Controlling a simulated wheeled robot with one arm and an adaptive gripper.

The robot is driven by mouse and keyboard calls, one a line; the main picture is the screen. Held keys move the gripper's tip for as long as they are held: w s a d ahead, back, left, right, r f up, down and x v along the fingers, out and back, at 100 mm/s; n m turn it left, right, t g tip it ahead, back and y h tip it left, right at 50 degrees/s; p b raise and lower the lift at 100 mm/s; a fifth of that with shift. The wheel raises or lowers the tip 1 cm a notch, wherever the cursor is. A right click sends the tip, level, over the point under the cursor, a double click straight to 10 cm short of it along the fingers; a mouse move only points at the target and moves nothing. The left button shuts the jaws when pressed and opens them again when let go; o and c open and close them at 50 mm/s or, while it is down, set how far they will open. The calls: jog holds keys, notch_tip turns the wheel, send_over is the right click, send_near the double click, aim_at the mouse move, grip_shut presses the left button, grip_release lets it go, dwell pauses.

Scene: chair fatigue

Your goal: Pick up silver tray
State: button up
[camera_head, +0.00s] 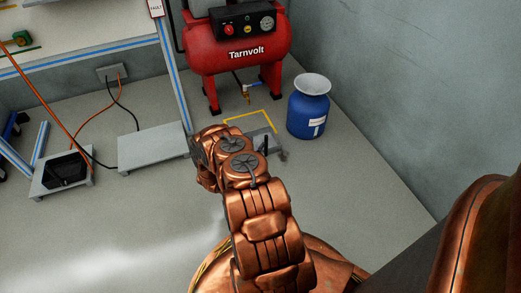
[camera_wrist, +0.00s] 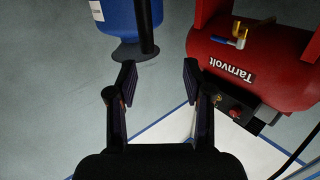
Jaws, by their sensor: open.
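A round silver-grey dish, which looks like the silver tray (camera_head: 312,84), sits on top of the blue drum (camera_head: 308,115) in the head view. The wrist view looks upside down; there the blue drum (camera_wrist: 117,16) is at the top and a dark grey disc, apparently the same tray (camera_wrist: 135,53), shows at its end. My gripper (camera_wrist: 159,75) is open, with nothing between its fingers. The tray lies beyond the fingertips, toward the left finger, and is apart from them as far as I can tell. In the head view my arm hides most of the gripper.
A red Tarnvolt compressor (camera_head: 238,50) stands left of the drum; it also shows in the wrist view (camera_wrist: 245,65). A wall (camera_head: 400,90) is close on the right. Low grey platforms (camera_head: 152,147) and a workbench are at left. Open floor lies at front left.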

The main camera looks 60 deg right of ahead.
aim_at(265, 141)
jog(key=s+d+f+b, duration=0.1)
jog(key=s+d+g, duration=0.1)
jog(key=shift+d+f+h+b, duration=0.3)
jog(key=shift+f+b, duration=0.1)
jog(key=d+b, duration=0.3)
jog(key=d, duration=0.1)
jog(key=shift+w+f, duration=0.35)
jog(key=shift+f, duration=0.05)
jog(key=shift+w+d+r, duration=0.1)
jog(key=shift+d+r, duration=0.1)
jog(key=shift+d, duration=0.35)
jog(key=shift+c, duration=0.3)
grip_shut()
